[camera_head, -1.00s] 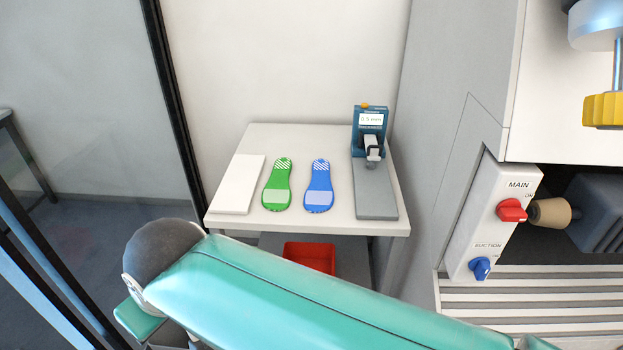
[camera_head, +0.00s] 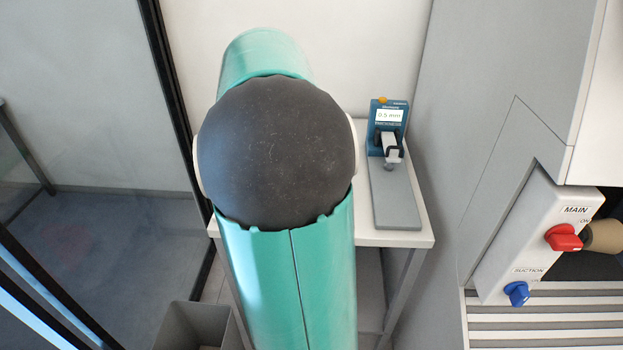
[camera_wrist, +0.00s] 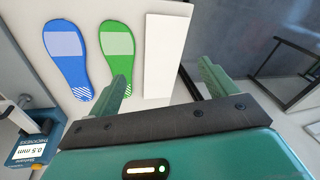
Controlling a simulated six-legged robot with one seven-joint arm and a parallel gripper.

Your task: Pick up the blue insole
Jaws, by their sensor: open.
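The blue insole (camera_wrist: 68,55) lies flat on the white table in the wrist view, at the upper left, with a pale patch and a striped end. The green insole (camera_wrist: 117,60) lies beside it on the right. My gripper (camera_wrist: 161,78) is open and empty, its two green fingers spread. Its left finger overlaps the lower end of the green insole in the picture, and the blue insole is left of both fingers. I cannot tell the height of the fingers above the table. In the head view my arm hides both insoles.
A white slab (camera_wrist: 166,55) lies right of the green insole. A blue thickness gauge (camera_head: 388,125) on a grey base stands at the table's right side. A grey bin (camera_head: 198,328) is below. A machine panel with a red knob (camera_head: 563,238) is to the right.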

